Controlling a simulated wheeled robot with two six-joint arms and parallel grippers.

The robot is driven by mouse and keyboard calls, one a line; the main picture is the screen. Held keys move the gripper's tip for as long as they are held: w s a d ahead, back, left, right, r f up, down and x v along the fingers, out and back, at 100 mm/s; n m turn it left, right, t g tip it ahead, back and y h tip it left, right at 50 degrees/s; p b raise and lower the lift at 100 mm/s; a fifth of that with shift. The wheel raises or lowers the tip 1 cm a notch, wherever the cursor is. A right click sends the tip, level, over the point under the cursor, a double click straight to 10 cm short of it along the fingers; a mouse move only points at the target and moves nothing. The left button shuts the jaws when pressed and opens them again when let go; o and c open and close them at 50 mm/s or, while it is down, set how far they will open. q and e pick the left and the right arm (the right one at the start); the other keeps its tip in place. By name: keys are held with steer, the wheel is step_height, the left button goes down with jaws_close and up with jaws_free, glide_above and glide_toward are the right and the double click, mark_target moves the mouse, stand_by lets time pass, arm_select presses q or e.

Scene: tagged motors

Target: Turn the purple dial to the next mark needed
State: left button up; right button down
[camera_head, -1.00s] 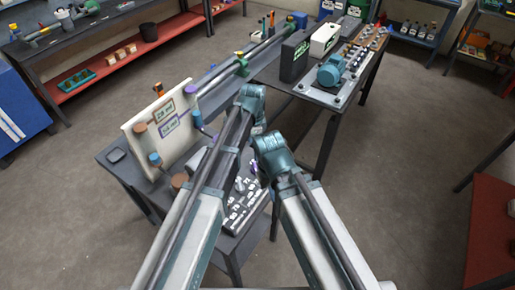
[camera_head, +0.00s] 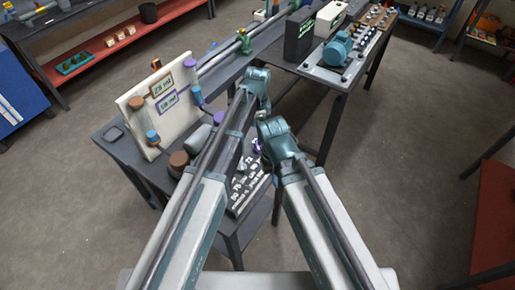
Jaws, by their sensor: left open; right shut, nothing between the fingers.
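A small purple part (camera_head: 257,145), which looks like the purple dial, shows at the far end of a dark panel with white labels (camera_head: 241,190). My arms hide much of it, and I cannot read where it points. My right gripper (camera_head: 262,153) is shut and empty close beside this purple part; whether they touch I cannot tell. My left gripper (camera_head: 262,112) is open and higher in the picture, mostly hidden by its own wrist. A cream board (camera_head: 150,122) left of my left arm carries a brown-framed and a purple-framed sign, too small to read surely.
Brown, blue and purple knobs sit around the board, including a purple one (camera_head: 190,63). A dark bench (camera_head: 117,152) bears these things. Behind stands a table with a teal motor (camera_head: 336,50) and a black box (camera_head: 299,37).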

mark_target(257, 145)
arm_select(q)
step_height(257, 145, down, 8)
steer(key=b, duration=0.6)
steer(key=shift+r, duration=0.25)
steer(key=c, duration=1.4)
